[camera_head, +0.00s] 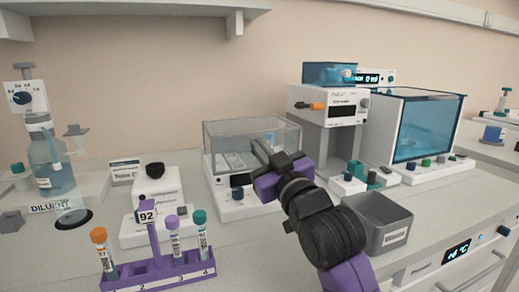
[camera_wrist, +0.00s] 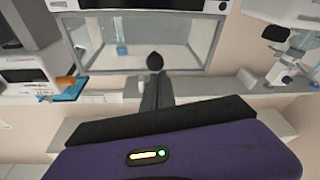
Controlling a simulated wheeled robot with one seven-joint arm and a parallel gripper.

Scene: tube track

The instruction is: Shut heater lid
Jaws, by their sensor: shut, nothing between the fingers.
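A white bench device, which I take to be the heater (camera_head: 236,205), stands at the middle of the bench with a dark knob on its front. A clear, grey-edged lid (camera_head: 226,138) rises above its base. I cannot tell its exact angle. Its clear pane also shows in the wrist view (camera_wrist: 185,45). My gripper (camera_head: 257,148) is shut and empty, in front of the lid's right part in the head view and hiding some of it. In the wrist view the dark closed fingertips (camera_wrist: 155,63) overlap the edge of the clear pane; contact cannot be told.
A purple rack (camera_head: 165,270) with capped tubes stands at the front left. A grey bin (camera_head: 388,222) is right of my arm. A white device with an orange lever (camera_head: 316,106) and a blue-windowed cabinet (camera_head: 428,130) stand at the right. A diluent bottle (camera_head: 50,165) is far left.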

